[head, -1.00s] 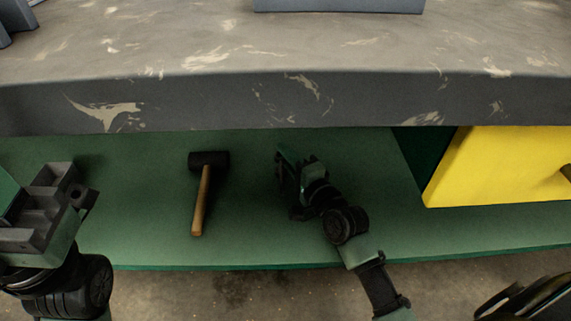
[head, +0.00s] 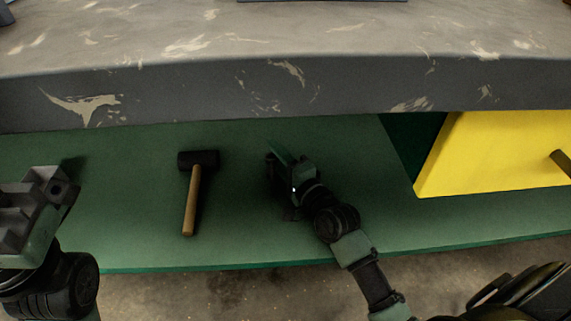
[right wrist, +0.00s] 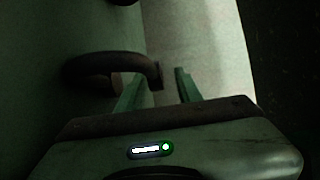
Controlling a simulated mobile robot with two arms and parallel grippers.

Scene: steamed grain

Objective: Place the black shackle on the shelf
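In the right wrist view a dark, curved, hook-like piece, which looks like the black shackle (right wrist: 105,62), lies on a pale green surface. My right gripper's two green fingers (right wrist: 160,86) are apart, and one end of the curved piece shows between or just beyond their tips. I cannot tell if they touch it. In the head view my right gripper (head: 278,156) is low over the green shelf (head: 130,190), and I cannot make out the shackle there. My left gripper (head: 38,195) is at the left edge; its fingers are not clear.
A mallet (head: 191,195) with a black head and wooden handle lies on the green shelf, left of my right gripper. A yellow panel (head: 490,155) stands at the right. A grey worn counter (head: 300,35) overhangs the back. The shelf's front right is clear.

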